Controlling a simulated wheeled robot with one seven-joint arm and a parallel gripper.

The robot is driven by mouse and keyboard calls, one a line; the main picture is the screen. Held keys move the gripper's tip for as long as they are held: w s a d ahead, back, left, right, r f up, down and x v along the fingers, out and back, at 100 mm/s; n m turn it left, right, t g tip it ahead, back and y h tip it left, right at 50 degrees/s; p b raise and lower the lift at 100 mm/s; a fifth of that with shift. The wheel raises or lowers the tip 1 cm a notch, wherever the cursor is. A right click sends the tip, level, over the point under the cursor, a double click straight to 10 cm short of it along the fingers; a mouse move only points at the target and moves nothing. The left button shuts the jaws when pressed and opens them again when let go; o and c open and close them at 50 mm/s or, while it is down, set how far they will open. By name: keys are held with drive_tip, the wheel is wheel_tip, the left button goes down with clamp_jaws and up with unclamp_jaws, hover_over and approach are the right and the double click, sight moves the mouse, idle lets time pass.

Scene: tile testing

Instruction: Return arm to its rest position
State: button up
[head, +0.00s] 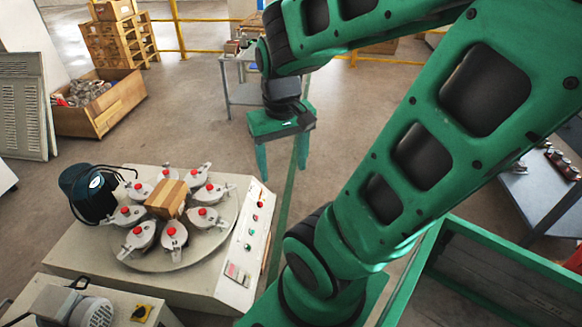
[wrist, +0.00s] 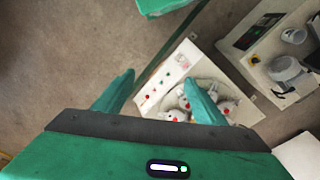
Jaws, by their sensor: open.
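My green arm reaches up and across from the lower right in the head view. My gripper (head: 282,168) hangs from it, pointing down over the open floor just behind the testing machine. Its two green fingers are apart with nothing between them. In the wrist view my gripper (wrist: 160,100) also shows two spread, empty fingers. The right finger covers part of the machine's round plate there.
The tile testing machine (head: 120,267) carries red-knobbed clamps around a wooden block (head: 167,199). A grey side table (head: 238,97) stands behind my gripper. A wooden crate (head: 122,98) sits at the back left. A dark-topped table (head: 540,200) is at right.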

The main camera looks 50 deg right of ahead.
drive_tip(key=shift+m+y, duration=0.4)
drive_tip(key=s, duration=0.1)
drive_tip(key=s+r, duration=0.1)
drive_tip(key=s, duration=0.2)
drive_tip(key=shift+s+a+r, duration=0.1)
drive_tip(key=shift+a+r, duration=0.15)
drive_tip(key=shift+a, duration=0.15)
idle(0.5)
